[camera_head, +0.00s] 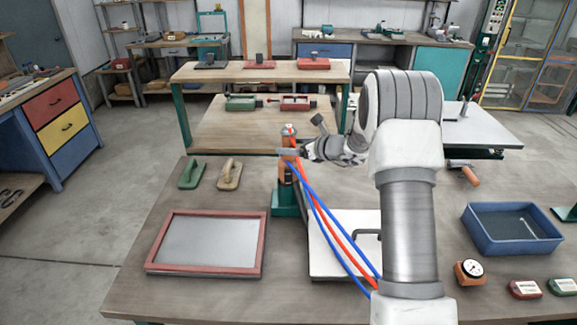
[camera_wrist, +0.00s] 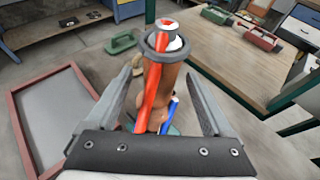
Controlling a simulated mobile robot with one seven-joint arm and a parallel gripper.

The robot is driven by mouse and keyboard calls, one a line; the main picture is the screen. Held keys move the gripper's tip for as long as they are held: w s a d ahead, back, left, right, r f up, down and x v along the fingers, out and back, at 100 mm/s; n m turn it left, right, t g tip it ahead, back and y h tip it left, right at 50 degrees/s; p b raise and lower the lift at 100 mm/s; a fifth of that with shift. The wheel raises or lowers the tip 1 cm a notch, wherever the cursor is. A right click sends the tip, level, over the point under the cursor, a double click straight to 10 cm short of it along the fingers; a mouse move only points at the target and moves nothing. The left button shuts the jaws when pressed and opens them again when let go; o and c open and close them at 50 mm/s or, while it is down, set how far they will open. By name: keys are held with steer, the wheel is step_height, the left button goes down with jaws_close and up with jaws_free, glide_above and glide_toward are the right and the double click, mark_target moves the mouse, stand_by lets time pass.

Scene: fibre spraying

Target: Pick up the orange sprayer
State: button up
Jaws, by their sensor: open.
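The orange sprayer (camera_head: 286,172) stands upright in a green stand (camera_head: 284,211) on the near table. It has a grey collar and a white and red top, and red and blue hoses run from it down to the right. My gripper (camera_head: 291,152) is at its upper part, reaching in from the right. In the wrist view the sprayer (camera_wrist: 152,80) stands between my two spread fingers (camera_wrist: 157,90), with space visible on both sides. The sprayer's lower part is mostly hidden by the gripper there.
A red-framed panel (camera_head: 174,213) lies left of the stand. Two hand floats (camera_head: 190,174) lie behind it. The hoses (camera_head: 331,230) cross a white board (camera_head: 327,263) under my arm. A blue tray (camera_head: 490,245) and a gauge (camera_head: 469,270) are at right.

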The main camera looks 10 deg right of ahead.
steer(key=shift+x, duration=1.1)
jaws_close()
steer(key=shift+r, duration=0.25)
